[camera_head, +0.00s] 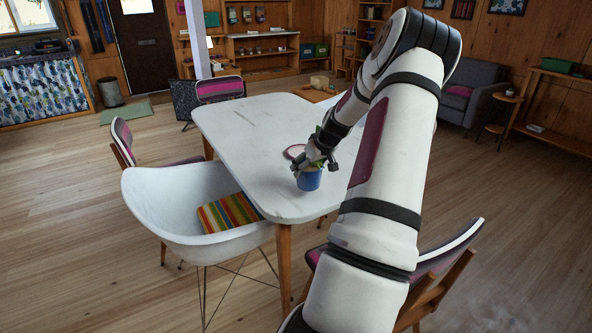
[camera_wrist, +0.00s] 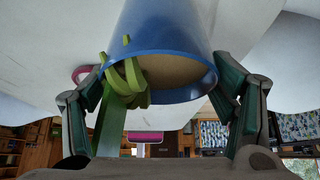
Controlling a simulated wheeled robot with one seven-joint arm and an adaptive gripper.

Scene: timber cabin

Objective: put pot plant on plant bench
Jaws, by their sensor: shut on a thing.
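The pot plant is a blue pot (camera_head: 309,181) with green leaves, over the near end of the white table (camera_head: 250,135). My gripper (camera_head: 316,164) is shut on it from above and behind. In the wrist view the blue pot (camera_wrist: 165,35) fills the top middle, with thick green leaves (camera_wrist: 125,80) hanging over its rim. The fingers of my gripper (camera_wrist: 160,85) press on both sides of the pot. I cannot tell whether the pot touches the tabletop. Which piece of furniture is the plant bench is not clear; a wooden bench (camera_head: 560,75) stands at the right wall.
A red-rimmed plate (camera_head: 294,152) lies on the table behind the pot. A white chair with a striped cushion (camera_head: 230,213) stands at the left, and a dark chair (camera_head: 440,265) at the near right. A grey armchair (camera_head: 480,75) is far right. Open floor lies at the right.

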